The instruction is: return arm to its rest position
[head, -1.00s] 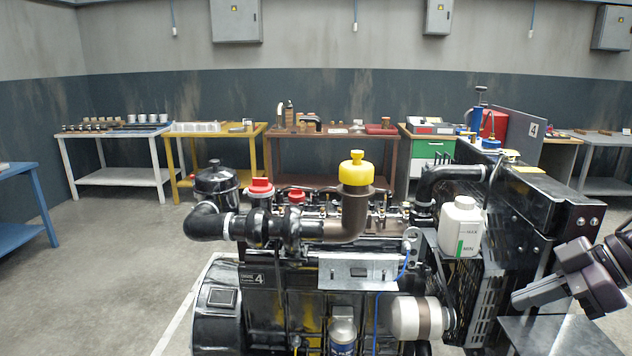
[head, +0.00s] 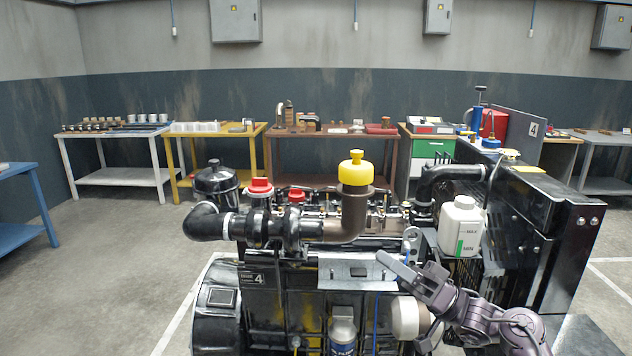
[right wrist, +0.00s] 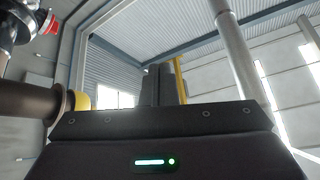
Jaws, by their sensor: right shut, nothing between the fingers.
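My right arm (head: 495,318) comes in from the lower right in the head view, in front of the diesel engine (head: 265,310). Its gripper (head: 388,262) points up and to the left, with the fingertips in front of the engine's silver bracket (head: 345,272). I cannot tell whether they touch it. The fingers are shut and empty; in the right wrist view the closed fingers (right wrist: 163,85) point up towards the ceiling. The arm partly hides the white cylindrical filter (head: 405,318). My left gripper is not in view.
A white reservoir bottle (head: 460,228) and the black radiator (head: 545,215) stand on the engine's right side. A yellow cap (head: 356,170) tops the brown pipe (head: 352,215). Workbenches line the back wall. The floor left of the engine (head: 110,290) is clear.

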